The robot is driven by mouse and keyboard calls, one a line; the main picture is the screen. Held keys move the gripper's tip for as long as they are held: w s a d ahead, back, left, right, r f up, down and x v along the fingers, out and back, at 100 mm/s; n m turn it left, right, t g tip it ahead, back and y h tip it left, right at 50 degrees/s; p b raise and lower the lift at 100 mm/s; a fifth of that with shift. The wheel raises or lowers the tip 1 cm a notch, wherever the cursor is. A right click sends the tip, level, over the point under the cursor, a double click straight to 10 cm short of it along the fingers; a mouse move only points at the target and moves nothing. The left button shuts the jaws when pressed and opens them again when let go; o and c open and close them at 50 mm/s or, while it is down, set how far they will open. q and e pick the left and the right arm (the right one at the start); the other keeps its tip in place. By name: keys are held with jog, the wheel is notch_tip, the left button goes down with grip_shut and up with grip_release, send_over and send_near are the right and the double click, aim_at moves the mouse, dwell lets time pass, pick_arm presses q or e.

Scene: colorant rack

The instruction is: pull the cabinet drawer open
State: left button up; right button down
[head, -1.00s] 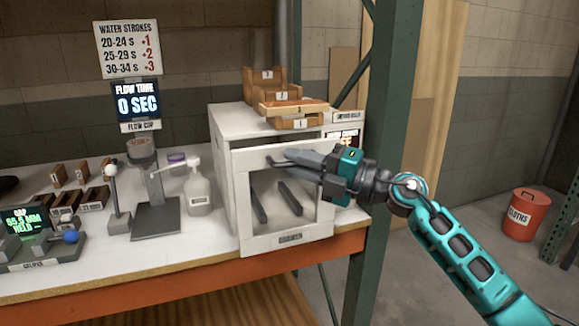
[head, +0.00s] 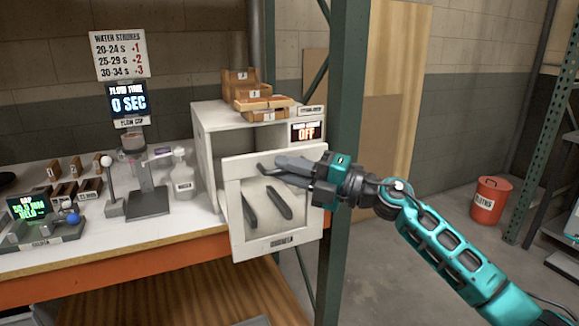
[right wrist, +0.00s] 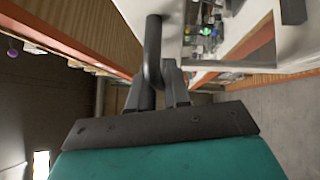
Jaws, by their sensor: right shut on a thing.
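The white cabinet (head: 207,150) stands at the right end of the workbench. My right gripper (head: 284,168) is shut on the dark handle (head: 266,169) near the top of the drawer front. In the right wrist view the handle (right wrist: 153,48) is a dark curved bar at the gripper's fingertips (right wrist: 160,80). My left gripper is not in view.
Wooden trays (head: 265,103) sit on the cabinet. A pump bottle (head: 183,180) and flow cup stand (head: 148,203) are to its left. A green post (head: 345,110) rises close behind my right gripper. A red bin (head: 490,202) stands on open floor at right.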

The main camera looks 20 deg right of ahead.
jog(key=shift+s, duration=0.2)
dwell(0.3)
jog(key=c, duration=1.2)
grip_release()
jog(key=shift+b+v, duration=1.35)
jog(key=shift+v, duration=5.1)
